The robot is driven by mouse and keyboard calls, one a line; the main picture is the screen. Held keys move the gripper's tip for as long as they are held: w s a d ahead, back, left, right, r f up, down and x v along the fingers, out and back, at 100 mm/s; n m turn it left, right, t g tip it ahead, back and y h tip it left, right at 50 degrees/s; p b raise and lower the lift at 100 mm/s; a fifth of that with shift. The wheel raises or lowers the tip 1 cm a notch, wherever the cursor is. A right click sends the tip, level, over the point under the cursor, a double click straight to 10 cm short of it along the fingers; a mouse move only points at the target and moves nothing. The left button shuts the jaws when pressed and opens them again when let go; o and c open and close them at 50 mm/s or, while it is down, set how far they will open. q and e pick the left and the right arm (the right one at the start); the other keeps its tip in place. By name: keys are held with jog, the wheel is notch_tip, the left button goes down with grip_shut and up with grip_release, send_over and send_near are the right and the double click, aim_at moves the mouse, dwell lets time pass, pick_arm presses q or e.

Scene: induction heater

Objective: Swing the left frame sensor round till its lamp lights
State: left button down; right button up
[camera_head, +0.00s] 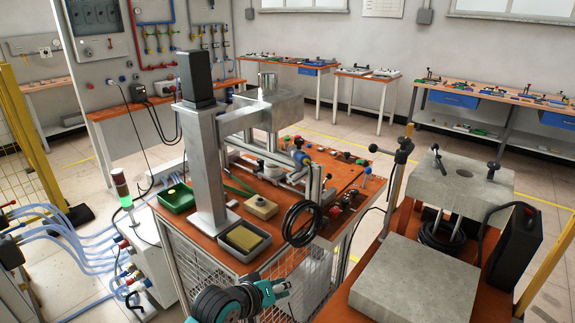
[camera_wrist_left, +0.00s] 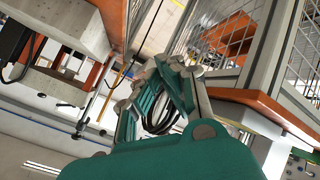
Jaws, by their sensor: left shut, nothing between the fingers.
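A black sensor-like bracket (camera_head: 393,152) sits on the upright post at the left side of the right-hand machine frame. I take it as the left frame sensor; it is small, and I cannot make out a lit lamp on it. A similar dark fitting on a rod shows in the left wrist view (camera_wrist_left: 79,128). My left gripper (camera_head: 281,289), teal and grey, is at the bottom centre, well below and left of the bracket and apart from it. In the left wrist view its fingers (camera_wrist_left: 172,64) are shut and empty. My right gripper is not in view.
Left of the bracket is an orange workbench (camera_head: 345,183) with a grey column, trays and a black cable coil (camera_head: 302,223). A grey slab (camera_head: 415,282) lies below the frame, with a black box (camera_head: 513,247) at right. A narrow gap separates bench and frame.

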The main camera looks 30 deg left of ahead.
pick_arm(q)
jog(key=w+a+r+n+t+y, duration=0.1)
jog(key=w+a+r+n+t, duration=0.3)
jog(key=a+r+n, duration=0.4)
jog(key=w+a+r+n+t+y, duration=0.25)
jog(key=w+a+r, duration=0.35)
jog(key=r, duration=0.5)
jog(key=p, duration=0.2)
send_near(296, 156)
jog(key=w+a, duration=0.2)
jog(key=a, duration=0.2)
jog(key=w+d, duration=0.1)
jog(key=w+d+p, duration=0.1)
jog(key=shift+w+d+f+n+t+h, duration=0.1)
jog(key=shift+w+d+n+t+h, duration=0.1)
jog(key=shift+d+n+t+h, duration=0.15)
jog(key=shift+w+d+p, duration=0.2)
jog(key=shift+w+p, duration=0.05)
jog(key=shift+p, duration=0.05)
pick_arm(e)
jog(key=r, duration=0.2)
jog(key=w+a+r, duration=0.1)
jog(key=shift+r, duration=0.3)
pick_arm(q)
jog(key=shift+f, duration=0.1)
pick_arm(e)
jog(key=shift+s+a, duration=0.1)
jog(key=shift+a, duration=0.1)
